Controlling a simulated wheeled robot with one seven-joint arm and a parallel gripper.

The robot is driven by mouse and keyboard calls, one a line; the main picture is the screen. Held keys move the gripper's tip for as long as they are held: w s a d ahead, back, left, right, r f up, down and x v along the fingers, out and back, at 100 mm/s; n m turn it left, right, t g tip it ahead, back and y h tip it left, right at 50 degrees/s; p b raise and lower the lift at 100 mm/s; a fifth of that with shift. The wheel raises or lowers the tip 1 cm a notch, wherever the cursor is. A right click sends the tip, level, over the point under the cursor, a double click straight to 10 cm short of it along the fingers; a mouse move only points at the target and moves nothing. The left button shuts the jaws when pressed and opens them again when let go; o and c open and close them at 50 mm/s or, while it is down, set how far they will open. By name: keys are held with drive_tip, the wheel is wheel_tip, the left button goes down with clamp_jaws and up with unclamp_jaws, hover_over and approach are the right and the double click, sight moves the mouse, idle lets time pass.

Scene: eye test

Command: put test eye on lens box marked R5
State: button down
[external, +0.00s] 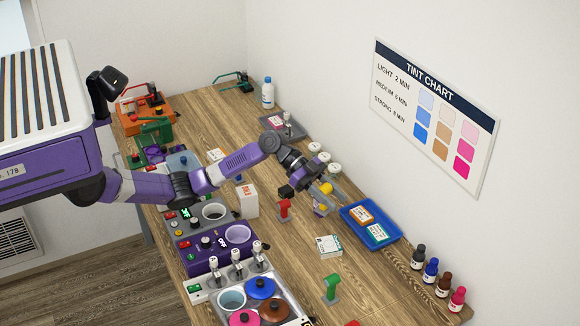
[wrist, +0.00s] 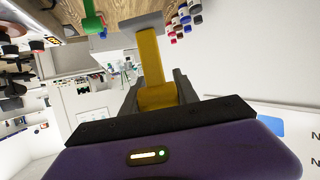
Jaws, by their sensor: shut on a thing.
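My gripper (external: 312,192) is shut on a yellow upright piece with a flat grey end, which looks like a test eye (wrist: 151,58). The jaws stand on both sides of it in the wrist view. In the external view the yellow piece (external: 326,188) is partly hidden by the gripper, above the right part of the bench. Small lens boxes show: a white and green one (external: 329,246) flat on the bench, and an orange-labelled one (external: 361,214) and a teal-labelled one (external: 378,233) in a blue tray (external: 398,236). I cannot read R5 on any box.
A red stand-like piece (external: 285,208) and a green one (external: 331,287) stand on the wooden bench. A white carton (external: 248,201) is left of the red one. Dark, blue, brown and pink bottles (external: 431,270) line the right edge.

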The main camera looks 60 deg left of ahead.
wheel_tip(320, 180, down, 16)
drive_tip(key=shift+r+b, duration=0.15)
drive_tip(key=shift+b, duration=0.15)
idle(0.3)
drive_tip(key=c, duration=0.9)
unclamp_jaws()
drive_tip(key=shift+f, duration=0.2)
drive_tip(key=shift+a+r, duration=0.15)
drive_tip(key=shift+r, duration=0.1)
drive_tip(key=v, duration=1.1)
drive_tip(key=shift+s+a+r, duration=0.1)
drive_tip(key=shift+s+a, duration=0.1)
drive_tip(key=shift+s, duration=0.05)
